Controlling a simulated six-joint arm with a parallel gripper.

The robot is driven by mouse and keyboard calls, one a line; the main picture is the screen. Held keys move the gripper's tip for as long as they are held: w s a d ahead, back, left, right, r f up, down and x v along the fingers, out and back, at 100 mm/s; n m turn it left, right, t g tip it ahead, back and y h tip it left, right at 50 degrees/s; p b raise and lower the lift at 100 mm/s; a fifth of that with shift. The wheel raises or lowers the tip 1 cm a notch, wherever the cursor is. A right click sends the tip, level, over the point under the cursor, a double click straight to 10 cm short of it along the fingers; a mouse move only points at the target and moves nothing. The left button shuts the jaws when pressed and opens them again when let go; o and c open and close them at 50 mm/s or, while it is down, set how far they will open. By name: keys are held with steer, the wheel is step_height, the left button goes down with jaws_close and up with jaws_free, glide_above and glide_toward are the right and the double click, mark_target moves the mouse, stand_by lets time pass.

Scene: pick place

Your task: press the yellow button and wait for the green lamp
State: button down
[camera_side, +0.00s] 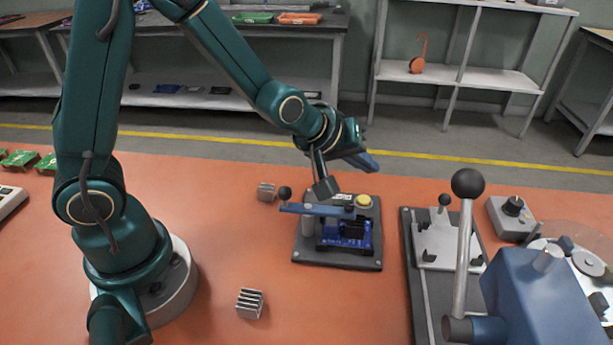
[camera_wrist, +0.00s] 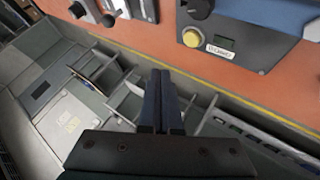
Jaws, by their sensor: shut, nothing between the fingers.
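The yellow button (camera_side: 363,199) sits at the back right of a dark test fixture (camera_side: 307,250) on the orange table. In the wrist view the button (camera_wrist: 193,38) is near the top, beside a white label (camera_wrist: 220,48). My gripper (camera_side: 373,165) is shut and empty, above and behind the button in the side view, apart from it. In the wrist view its dark fingers (camera_wrist: 161,74) lie together, well below the button. No lit green lamp can be made out in either view.
A blue lever with a black ball knob (camera_side: 285,192) spans the fixture over a blue circuit board (camera_side: 350,233). Finned metal blocks (camera_side: 250,303) lie nearby. A lever press (camera_side: 540,290) and a grey plate fixture (camera_side: 440,243) stand at right. Free table lies left of the fixture.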

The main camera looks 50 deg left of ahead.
mark_target(360, 202)
steer(key=shift+f, duration=2.3)
steer(key=shift+f, duration=0.15)
steer(key=shift+f, duration=0.3)
steer(key=shift+f, duration=0.4)
stand_by(0.8)
steer(key=shift+r, duration=0.85)
steer(key=shift+r, duration=0.1)
steer(key=shift+r, duration=2.4)
